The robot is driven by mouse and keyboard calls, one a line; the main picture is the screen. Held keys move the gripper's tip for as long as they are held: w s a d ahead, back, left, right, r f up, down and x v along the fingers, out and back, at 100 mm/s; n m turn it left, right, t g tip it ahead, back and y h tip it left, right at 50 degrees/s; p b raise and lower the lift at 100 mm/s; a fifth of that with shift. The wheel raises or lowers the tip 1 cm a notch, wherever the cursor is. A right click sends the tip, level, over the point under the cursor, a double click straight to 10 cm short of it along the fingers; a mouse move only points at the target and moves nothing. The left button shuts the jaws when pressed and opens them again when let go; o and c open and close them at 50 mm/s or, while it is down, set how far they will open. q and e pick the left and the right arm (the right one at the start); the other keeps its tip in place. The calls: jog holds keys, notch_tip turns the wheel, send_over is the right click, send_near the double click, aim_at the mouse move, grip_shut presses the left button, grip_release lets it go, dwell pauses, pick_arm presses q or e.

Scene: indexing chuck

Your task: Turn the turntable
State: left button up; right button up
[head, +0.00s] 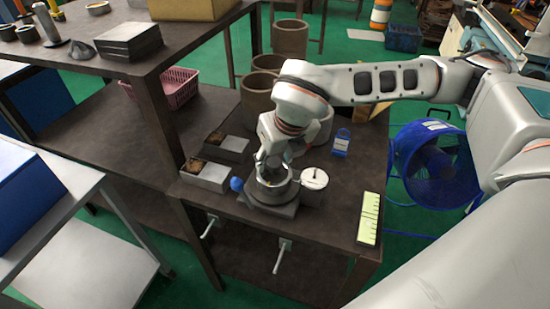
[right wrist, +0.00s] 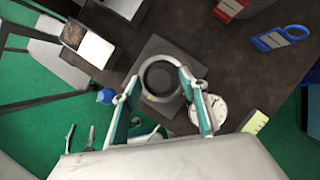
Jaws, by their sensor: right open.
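The turntable is a grey round chuck (head: 273,195) on a dark square base (head: 270,210) near the front edge of the dark workbench. In the right wrist view its ring (right wrist: 160,98) surrounds a dark round opening. A blue knob (head: 237,184) sits at its left and a white round dial (head: 315,180) at its right. My right gripper (head: 271,168) points down over the chuck. In the right wrist view the open fingers (right wrist: 158,86) stand apart, one toward each side of the ring. I cannot tell whether they touch it. My left gripper is not in view.
Grey blocks (head: 204,175) lie left of the chuck. A blue tag (head: 341,143) and a yellow-green strip (head: 368,218) lie to the right. Brown cylinders (head: 258,95) stand behind my right arm. A raised shelf (head: 100,75) is at the left. The bench right of the dial is mostly clear.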

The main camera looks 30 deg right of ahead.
jog(key=shift+f, duration=0.1)
jog(key=c, duration=1.1)
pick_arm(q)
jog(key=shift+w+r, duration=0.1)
pick_arm(e)
jog(key=shift+o, duration=0.2)
jog(key=shift+d+f+n+y+b, duration=0.1)
jog(key=shift+n+y+b, duration=0.3)
jog(key=shift+n, duration=0.7)
jog(key=n, duration=0.2)
jog(key=n+y, duration=0.1)
jog(key=n, duration=0.1)
jog(key=shift+w+d+g+y, duration=0.1)
jog(key=shift+g+y, duration=0.2)
jog(key=n+g+y, duration=0.1)
jog(key=n, duration=0.3)
jog(key=shift+w+n, duration=0.1)
jog(key=shift+n, duration=0.2)
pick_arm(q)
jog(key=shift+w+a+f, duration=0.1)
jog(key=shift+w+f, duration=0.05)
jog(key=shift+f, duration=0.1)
pick_arm(e)
jog(key=shift+n+y, duration=0.3)
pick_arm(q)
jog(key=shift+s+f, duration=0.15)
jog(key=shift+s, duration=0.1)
pick_arm(e)
jog(key=shift+n, duration=0.3)
